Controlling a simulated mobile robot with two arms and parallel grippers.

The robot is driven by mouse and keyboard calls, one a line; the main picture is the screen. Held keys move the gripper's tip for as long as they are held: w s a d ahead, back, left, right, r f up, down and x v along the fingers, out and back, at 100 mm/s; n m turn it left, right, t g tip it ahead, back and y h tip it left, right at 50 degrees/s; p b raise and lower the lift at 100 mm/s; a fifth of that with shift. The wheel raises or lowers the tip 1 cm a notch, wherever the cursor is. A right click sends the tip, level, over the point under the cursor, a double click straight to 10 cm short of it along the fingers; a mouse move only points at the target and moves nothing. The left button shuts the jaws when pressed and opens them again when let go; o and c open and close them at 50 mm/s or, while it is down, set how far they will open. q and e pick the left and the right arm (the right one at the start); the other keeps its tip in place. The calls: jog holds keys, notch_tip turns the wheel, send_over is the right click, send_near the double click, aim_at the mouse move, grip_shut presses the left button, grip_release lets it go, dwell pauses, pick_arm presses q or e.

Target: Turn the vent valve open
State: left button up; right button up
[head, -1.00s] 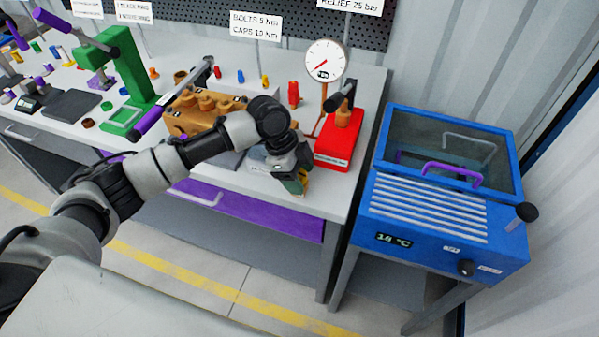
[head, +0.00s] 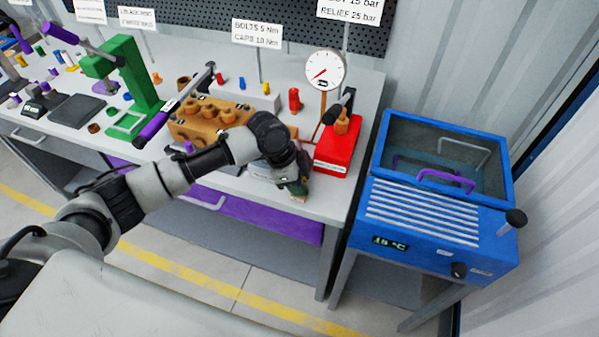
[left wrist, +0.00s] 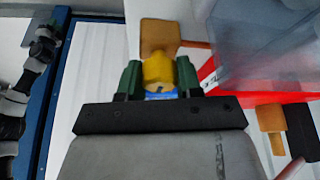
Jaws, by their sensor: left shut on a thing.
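The red test pump base (head: 337,150) stands on the bench's right end, with an orange body (head: 341,124), a black-gripped lever and a round gauge (head: 325,71) behind it. My left gripper (head: 299,190) is at the bench's front edge, left of and in front of the red base. In the left wrist view its green fingers (left wrist: 158,78) are shut on a yellow piece (left wrist: 158,66) with blue beneath it. I cannot tell for certain whether this piece is the vent valve. A brown block (left wrist: 160,36) shows beyond it. My right gripper is not in view.
A brown pump block (head: 205,118) lies left of my gripper, near a green press (head: 125,80) with a purple-gripped lever. A blue bath (head: 435,230) with a clear lid stands right of the bench. The floor in front is clear.

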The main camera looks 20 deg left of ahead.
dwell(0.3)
pick_arm(q)
jog(key=o, duration=0.9)
jog(key=shift+r, duration=0.15)
jog(key=b+v, duration=0.1)
jog(key=v, duration=0.9)
jog(key=shift+a+r, duration=0.15)
jog(key=shift+r, duration=0.15)
jog(key=shift+s+f, duration=0.1)
